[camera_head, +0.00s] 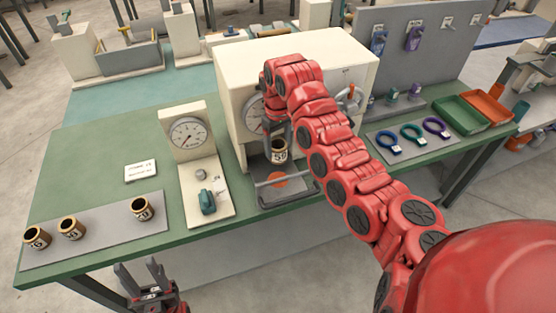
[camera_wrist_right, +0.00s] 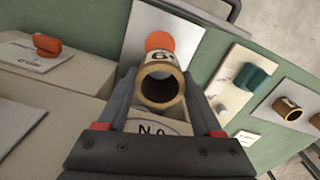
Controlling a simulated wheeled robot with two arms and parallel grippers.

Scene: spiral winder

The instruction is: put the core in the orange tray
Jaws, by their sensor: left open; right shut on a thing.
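A brown core with a white number label (camera_head: 279,151) is at the cream machine, above or on its grey front plate; I cannot tell if it touches. My right gripper (camera_head: 279,138) reaches down over it from above and is shut on it. In the right wrist view the core (camera_wrist_right: 161,82) sits between the two dark fingers, its open end facing the camera. The orange tray (camera_head: 489,106) lies at the right end of the bench, far from the core, and looks empty. My left gripper (camera_head: 143,272) is open and empty, in front of the bench's front edge.
A green tray (camera_head: 460,117) adjoins the orange tray. Three more cores (camera_head: 71,228) stand on a grey mat at left. A dial gauge stand (camera_head: 187,135) stands left of the machine (camera_head: 232,75). Coloured rings (camera_head: 412,134) lie on a mat between machine and trays.

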